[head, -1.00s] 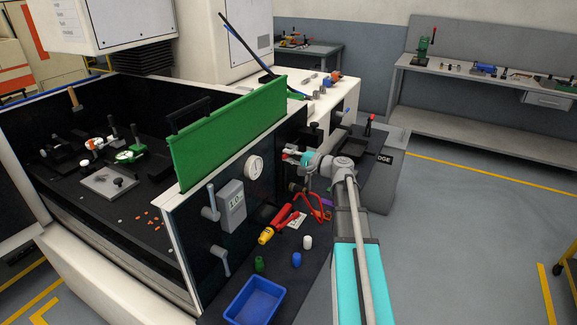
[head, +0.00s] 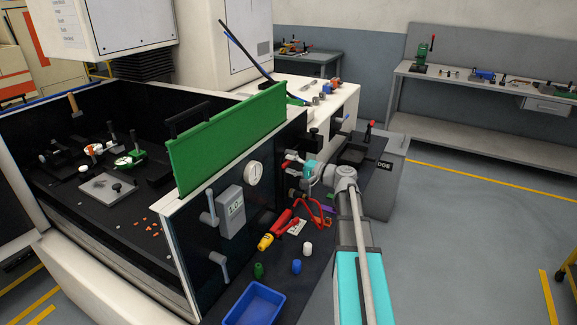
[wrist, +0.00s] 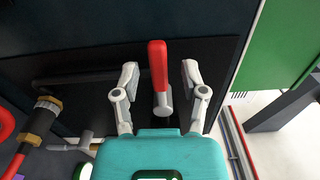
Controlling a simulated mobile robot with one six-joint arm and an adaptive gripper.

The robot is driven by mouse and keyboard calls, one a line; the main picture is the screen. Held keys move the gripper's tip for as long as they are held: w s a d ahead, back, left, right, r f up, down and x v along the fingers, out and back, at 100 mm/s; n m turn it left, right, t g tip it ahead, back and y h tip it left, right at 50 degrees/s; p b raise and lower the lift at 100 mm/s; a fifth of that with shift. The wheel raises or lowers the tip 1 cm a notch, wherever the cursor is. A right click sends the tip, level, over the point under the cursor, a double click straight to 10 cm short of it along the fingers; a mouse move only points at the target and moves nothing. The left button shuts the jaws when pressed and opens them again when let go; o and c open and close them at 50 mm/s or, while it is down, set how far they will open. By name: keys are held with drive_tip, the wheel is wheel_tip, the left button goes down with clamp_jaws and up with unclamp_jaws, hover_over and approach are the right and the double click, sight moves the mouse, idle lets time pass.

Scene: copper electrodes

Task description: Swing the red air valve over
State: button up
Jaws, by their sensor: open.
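The red air valve lever (wrist: 158,66) points up in the middle of the wrist view, with a pale metal hub at its lower end. My gripper (wrist: 160,78) is open, with one finger on each side of the lever. A gap shows between the lever and each finger. In the head view my gripper (head: 294,163) is at the dark front panel of the machine, right of the round gauge. The lever is too small and covered there to make out clearly.
A brass and black fitting (wrist: 42,112) lies left of my gripper in the wrist view. A green panel (head: 230,137) rises above.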

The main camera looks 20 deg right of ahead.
drive_tip(key=shift+v, duration=2.55)
drive_tip(key=shift+s+d, duration=0.1)
drive_tip(key=v, duration=1.1)
drive_tip(key=shift+s+d, duration=0.25)
drive_tip(key=shift+s, duration=0.1)
